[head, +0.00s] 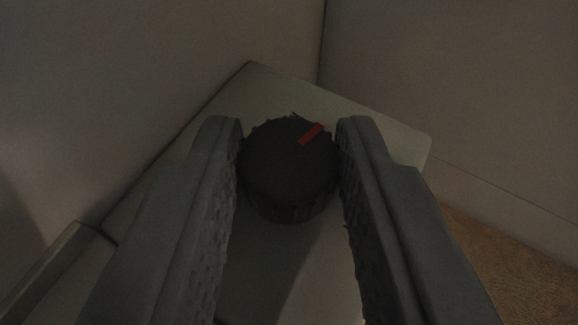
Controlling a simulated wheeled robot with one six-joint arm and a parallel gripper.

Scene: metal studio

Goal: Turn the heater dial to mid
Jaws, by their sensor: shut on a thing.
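The heater dial (285,170) is a dark, round knob with a ridged edge, in the middle of the head view. A red mark on its face points to the upper right. The dial sits on a pale panel (255,85) that lies tilted in the picture. My gripper (290,150) has one finger on each side of the dial and is shut on it. The fingers hide parts of the panel to the left and right. No scale or setting labels can be made out around the dial.
Plain grey walls (430,70) stand behind the panel and meet in a corner at the top. A brown floor patch (510,250) shows at the lower right. A pale edge or ledge (50,265) runs at the lower left. The scene is dim.

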